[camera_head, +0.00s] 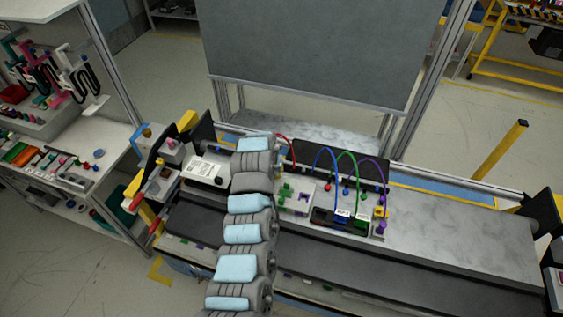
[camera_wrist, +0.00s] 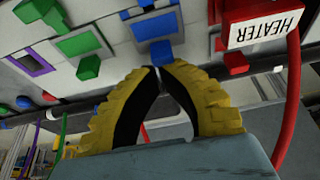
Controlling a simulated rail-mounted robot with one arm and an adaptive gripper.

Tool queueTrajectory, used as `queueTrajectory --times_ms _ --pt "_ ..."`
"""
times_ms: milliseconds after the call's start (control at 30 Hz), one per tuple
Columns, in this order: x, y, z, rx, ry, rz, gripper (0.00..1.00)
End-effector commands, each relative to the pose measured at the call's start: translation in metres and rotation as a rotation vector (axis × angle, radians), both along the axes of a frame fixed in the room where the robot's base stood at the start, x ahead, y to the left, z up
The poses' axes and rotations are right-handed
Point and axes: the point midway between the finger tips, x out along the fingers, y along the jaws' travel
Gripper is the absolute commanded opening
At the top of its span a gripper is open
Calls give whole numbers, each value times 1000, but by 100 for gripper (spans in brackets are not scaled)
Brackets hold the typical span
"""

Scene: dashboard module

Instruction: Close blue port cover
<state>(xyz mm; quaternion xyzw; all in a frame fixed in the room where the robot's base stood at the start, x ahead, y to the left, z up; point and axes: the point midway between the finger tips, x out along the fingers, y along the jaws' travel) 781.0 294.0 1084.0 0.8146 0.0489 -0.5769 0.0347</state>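In the wrist view my gripper (camera_wrist: 160,68) has yellow ribbed fingers with dark inner pads, and the tips come together. Just beyond the tips is a small blue block (camera_wrist: 161,52), below a blue square port frame (camera_wrist: 155,26) on a pale panel. The block looks like the blue port's cover or its tab; I cannot tell which, or whether the tips touch it. Nothing shows held between the fingers. In the camera_head view my arm hides the blue port, and the gripper is not clearly visible.
A green port (camera_wrist: 80,44) and a purple port (camera_wrist: 33,64) lie left of the blue one. A red block labelled HEATER (camera_wrist: 265,25) and a red cable (camera_wrist: 290,100) are close on the right. Colored cables (camera_head: 347,160) arch over the bench right of my arm.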

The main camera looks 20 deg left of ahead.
Motion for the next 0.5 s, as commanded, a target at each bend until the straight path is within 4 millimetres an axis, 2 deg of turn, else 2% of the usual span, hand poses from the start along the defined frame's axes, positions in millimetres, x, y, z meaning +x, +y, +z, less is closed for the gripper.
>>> queueTrajectory --times_ms 200,500 --pt "-10 8 1 0 0 15 0" --pt "-12 9 0 0 2 16 0"
